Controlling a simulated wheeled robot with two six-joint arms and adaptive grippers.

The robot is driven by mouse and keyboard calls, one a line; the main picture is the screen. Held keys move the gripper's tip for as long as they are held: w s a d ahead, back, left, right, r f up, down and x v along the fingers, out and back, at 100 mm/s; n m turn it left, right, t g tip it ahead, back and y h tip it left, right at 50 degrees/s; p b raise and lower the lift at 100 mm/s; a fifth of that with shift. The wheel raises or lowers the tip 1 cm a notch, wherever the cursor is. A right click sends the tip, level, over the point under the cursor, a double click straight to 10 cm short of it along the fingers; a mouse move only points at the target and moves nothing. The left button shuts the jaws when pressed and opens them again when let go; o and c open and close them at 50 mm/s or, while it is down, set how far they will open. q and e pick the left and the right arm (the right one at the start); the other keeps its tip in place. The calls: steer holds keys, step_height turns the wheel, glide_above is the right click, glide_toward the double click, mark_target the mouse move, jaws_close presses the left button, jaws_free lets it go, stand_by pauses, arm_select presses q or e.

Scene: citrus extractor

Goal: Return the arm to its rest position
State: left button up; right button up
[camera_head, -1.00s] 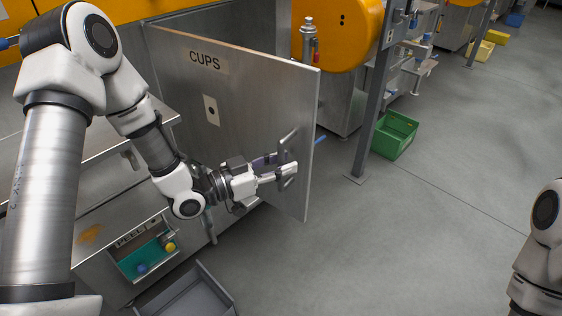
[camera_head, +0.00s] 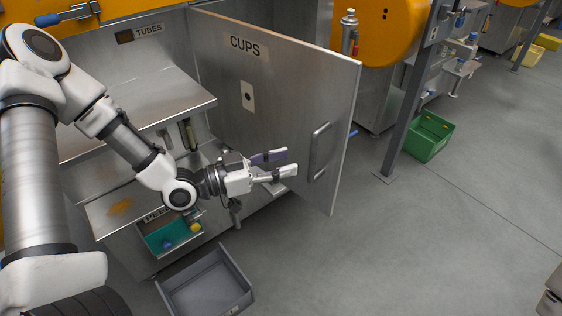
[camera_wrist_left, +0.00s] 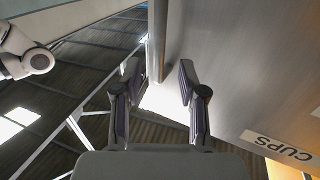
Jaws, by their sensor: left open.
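My left gripper (camera_head: 288,163) is open and empty in the head view, a short way left of the handle (camera_head: 320,150) on the steel door (camera_head: 285,105) marked CUPS. The door stands swung open. The gripper's fingers point right and do not appear to touch the handle. In the left wrist view the two fingers of my left gripper (camera_wrist_left: 158,85) are spread apart, with the door face (camera_wrist_left: 245,70) on the right and nothing clearly held between them. My right gripper is not in view.
A grey open bin (camera_head: 207,285) stands on the floor below the machine. A teal-lined tray (camera_head: 165,240) holds small yellow and blue items. A green crate (camera_head: 429,137) stands by a grey post (camera_head: 408,110).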

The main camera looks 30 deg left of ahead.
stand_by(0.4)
arm_select(q)
steer(key=s+d+f+n+g+y+p, duration=0.1)
steer(key=s+d+f+g+y, duration=0.2)
steer(key=f, duration=0.5)
steer(key=s+d+f+g+y+p, duration=0.1)
steer(key=s+f+g, duration=0.2)
steer(key=s+f, duration=0.35)
steer(key=s+d+f+n+g+y+p, duration=0.1)
steer(key=s+d+f+g+y+p, duration=0.2)
steer(key=f, duration=0.5)
steer(key=s+a+f+n+g+y+b, duration=0.1)
steer(key=s+a+f+n+g+y, duration=0.3)
steer(key=s, duration=0.6)
steer(key=a+f+n, duration=0.1)
steer(key=a+n, duration=0.1)
steer(key=a, duration=0.1)
steer(key=shift+s+a+f+n+g+y, duration=0.15)
steer(key=shift+a+f+n+g+y, duration=0.15)
steer(key=shift+a+y, duration=0.1)
